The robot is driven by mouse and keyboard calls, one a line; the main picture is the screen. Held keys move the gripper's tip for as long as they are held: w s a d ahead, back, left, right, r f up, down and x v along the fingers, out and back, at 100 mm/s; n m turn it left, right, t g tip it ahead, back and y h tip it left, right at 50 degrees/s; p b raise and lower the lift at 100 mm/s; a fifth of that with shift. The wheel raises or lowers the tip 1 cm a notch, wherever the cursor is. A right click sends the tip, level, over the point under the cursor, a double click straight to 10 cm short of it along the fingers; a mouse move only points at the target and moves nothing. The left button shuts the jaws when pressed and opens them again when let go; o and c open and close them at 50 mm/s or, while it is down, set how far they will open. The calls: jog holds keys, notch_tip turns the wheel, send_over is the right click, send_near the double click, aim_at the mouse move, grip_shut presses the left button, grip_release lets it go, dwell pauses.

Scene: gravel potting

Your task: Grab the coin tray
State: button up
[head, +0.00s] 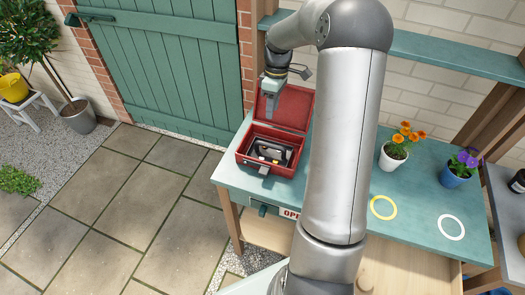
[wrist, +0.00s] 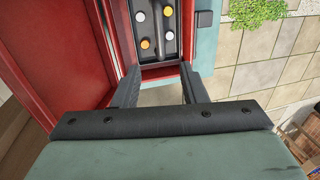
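The dark coin tray (head: 270,150) sits inside an open red box (head: 291,165) at the left end of the green table. In the wrist view, the tray (wrist: 154,42) shows at the top with several white and orange coins in it. My gripper (head: 270,107) points down over the box, beside its raised lid (head: 292,108). In the wrist view, my gripper's two dark fingers (wrist: 160,80) are apart with nothing held between them. The box's near rim lies beyond the fingertips. In the head view, my gripper hides part of the lid.
The table (head: 407,178) also bears a white pot with orange flowers (head: 393,156), a blue pot with purple flowers (head: 457,173), a yellow ring (head: 383,208) and a white ring (head: 451,227). A shelf (head: 440,54) runs along the wall behind. My arm hides the middle of the table.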

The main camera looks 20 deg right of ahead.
aim_at(269, 144)
jog(key=f, duration=0.3)
jog(key=s+a+f, duration=0.1)
jog(key=f, duration=0.2)
jog(key=f+b, duration=0.1)
jog(key=f, duration=0.3)
jog(key=shift+s+a, duration=0.2)
jog(key=shift+s, duration=0.05)
jog(key=f+b, duration=0.2)
jog(key=f, duration=0.1)
jog(key=f+b, duration=0.1)
jog(key=f, duration=0.1)
jog(key=shift+s+a+f, duration=0.2)
jog(key=shift+s+a, duration=0.05)
jog(key=shift+s, duration=0.15)
jog(key=shift+r, duration=0.1)
grip_shut()
